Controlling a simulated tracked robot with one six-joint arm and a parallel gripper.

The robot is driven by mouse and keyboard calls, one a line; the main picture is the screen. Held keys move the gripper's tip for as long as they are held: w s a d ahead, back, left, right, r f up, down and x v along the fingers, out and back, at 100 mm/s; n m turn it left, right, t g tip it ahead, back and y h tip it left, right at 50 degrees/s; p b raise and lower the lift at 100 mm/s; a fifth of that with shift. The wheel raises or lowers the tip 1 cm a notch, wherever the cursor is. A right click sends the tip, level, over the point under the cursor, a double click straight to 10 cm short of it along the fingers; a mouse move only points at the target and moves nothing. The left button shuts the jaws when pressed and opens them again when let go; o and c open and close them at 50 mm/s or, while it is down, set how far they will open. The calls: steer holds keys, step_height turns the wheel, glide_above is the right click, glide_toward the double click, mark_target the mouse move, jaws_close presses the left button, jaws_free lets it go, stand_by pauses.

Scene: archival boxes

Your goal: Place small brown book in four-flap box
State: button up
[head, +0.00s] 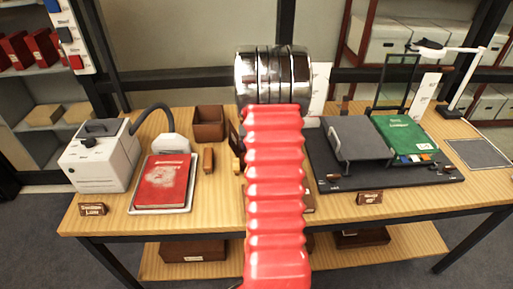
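I cannot single out the small brown book for sure. A brown item (309,203) shows only as a sliver at the right edge of my red ribbed arm, and the arm hides the rest. I cannot tell which container is the four-flap box. A small open brown box (208,122) stands at the back left of the table. Brown boxes lie on the lower shelf, one at the left (195,249) and one at the right (362,239). My arm rises through the middle of the head view to a shiny metal joint. My gripper is not visible.
The wooden table (110,217) holds a white machine (100,157) with a hose, a red book (162,184) on a white tray, a brown block (208,159), a black-based stand with a grey board (355,137), a green book (403,136) and a white lamp (458,98). Shelves stand behind.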

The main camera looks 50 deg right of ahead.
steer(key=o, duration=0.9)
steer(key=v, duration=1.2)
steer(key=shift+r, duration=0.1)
